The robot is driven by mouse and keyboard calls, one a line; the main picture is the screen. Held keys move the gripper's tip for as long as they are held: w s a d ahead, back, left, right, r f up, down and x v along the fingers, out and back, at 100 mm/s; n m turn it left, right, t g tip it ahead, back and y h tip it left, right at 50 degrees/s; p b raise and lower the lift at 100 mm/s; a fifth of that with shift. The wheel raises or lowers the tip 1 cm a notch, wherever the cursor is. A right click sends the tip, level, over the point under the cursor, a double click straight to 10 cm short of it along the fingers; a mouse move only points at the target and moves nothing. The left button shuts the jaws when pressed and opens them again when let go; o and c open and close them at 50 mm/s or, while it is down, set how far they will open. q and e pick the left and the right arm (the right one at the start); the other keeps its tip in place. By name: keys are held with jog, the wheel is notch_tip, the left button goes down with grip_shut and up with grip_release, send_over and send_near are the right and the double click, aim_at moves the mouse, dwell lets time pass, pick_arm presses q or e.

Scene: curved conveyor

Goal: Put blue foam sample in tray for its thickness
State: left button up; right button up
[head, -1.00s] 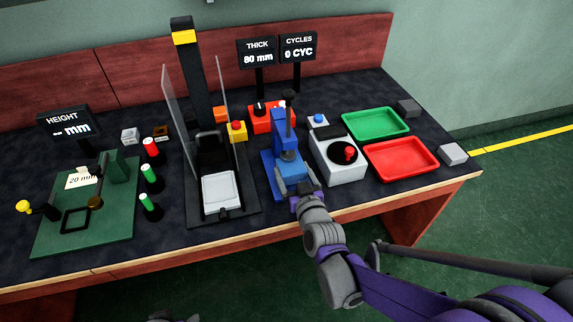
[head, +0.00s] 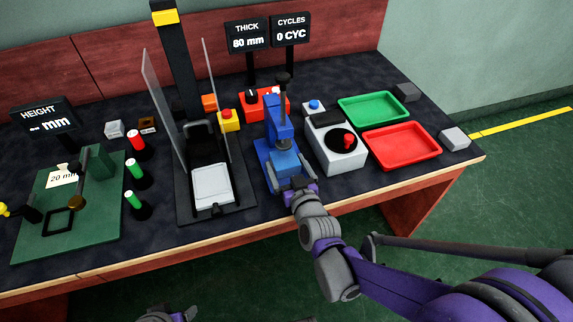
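A blue block (head: 286,164), which looks like the blue foam sample, sits at the front of the blue press (head: 277,118). My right gripper (head: 291,178) is at the block with a finger on each side. I cannot tell whether the fingers touch it. A green tray (head: 345,112) and a red tray (head: 410,164) lie to the right and look empty. The thickness display (head: 248,36) reads 80 mm. My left gripper (head: 168,314) shows only in part at the bottom edge, below the table front.
A white box with a red knob (head: 349,158) stands between the press and the red tray. A black fixture with clear panels (head: 212,186) stands left of the press. Grey blocks (head: 455,138) lie near the right edge. A green height gauge board (head: 100,222) is at left.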

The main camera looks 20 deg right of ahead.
aim_at(284, 155)
jog(key=s, duration=0.3)
jog(key=s+r+p, duration=0.1)
jog(key=s, duration=0.3)
jog(key=s+r+p, duration=0.1)
jog(key=s, duration=0.2)
jog(key=shift+s+r, duration=0.15)
jog(key=shift+s, duration=0.05)
jog(key=w+r+g+p, duration=0.1)
jog(key=r+p, duration=0.1)
jog(key=p, duration=0.1)
jog(key=w+r+g+p, duration=0.1)
jog(key=p, duration=0.1)
jog(key=shift+w+d+r+g, duration=0.3)
jog(key=shift+w, duration=0.05)
jog(key=b+x, duration=0.1)
jog(key=x, duration=0.4)
jog(key=shift+w+f, duration=0.1)
jog(key=shift+f, duration=0.05)
jog(key=x, duration=0.2)
jog(key=b+x, duration=0.1)
jog(key=x, duration=0.1)
jog(key=shift+a+f, duration=0.1)
jog(key=shift+f, duration=0.3)
jog(key=shift+w+f, duration=0.1)
jog(key=shift+w, duration=0.3)
